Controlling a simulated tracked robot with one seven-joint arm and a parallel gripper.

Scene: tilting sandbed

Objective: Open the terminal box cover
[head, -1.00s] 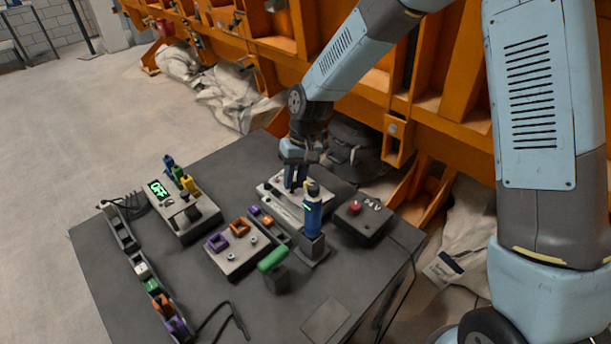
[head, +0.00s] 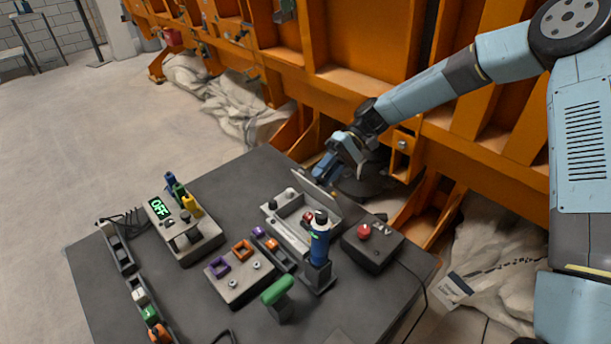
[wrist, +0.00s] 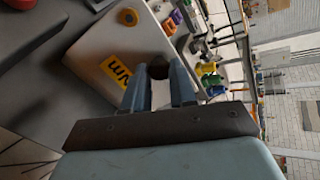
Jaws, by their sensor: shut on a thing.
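The terminal box (head: 272,212) is a light grey box on the dark table, and its inside shows from above. Its cover (head: 316,186) stands raised and tilted along the box's far right side. In the wrist view the cover (wrist: 92,62) is a pale plate with a yellow label and a round yellow mark. My gripper (head: 328,170) is behind the cover's upper edge. In the wrist view its two blue fingers (wrist: 160,72) are shut on a dark knob on the cover. The fingertips are partly hidden by the cover in the head view.
A blue tool in a stand (head: 319,245) is close in front of the box. A red-button box (head: 368,246) is to the right. An OFF-display unit (head: 182,230), an orange-and-purple fixture block (head: 238,277) and a green handle (head: 278,290) are nearby. An orange frame rises behind.

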